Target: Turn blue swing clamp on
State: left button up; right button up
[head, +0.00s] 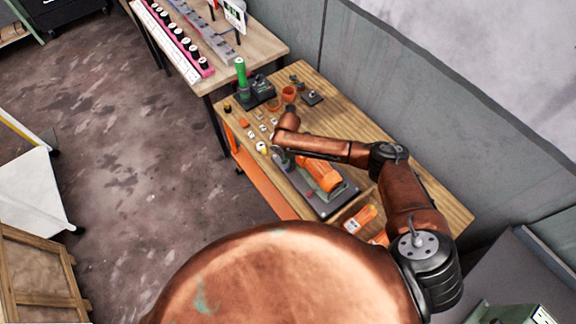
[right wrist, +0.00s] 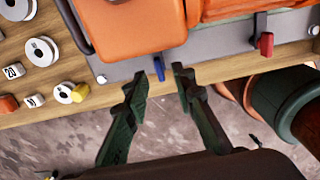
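The blue swing clamp (right wrist: 159,68) shows in the right wrist view as a small blue lever at the near edge of a grey plate (head: 338,206), in front of an orange device (head: 322,173). My right gripper (right wrist: 160,76) is open, its two dark fingertips one on each side of the blue lever in the picture. I cannot tell whether either finger touches it. In the head view my right arm reaches over the bench to the plate's left end, and the clamp cannot be made out there. My left gripper is not in view.
A red lever (right wrist: 266,44) stands on the plate to the right. A green-handled tool (head: 241,75) and orange cup (head: 289,93) stand farther back on the wooden bench (head: 440,200).

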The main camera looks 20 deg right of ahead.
notch_tip(320, 180, up, 10)
jog(key=shift+f, duration=0.25)
dwell(0.5)
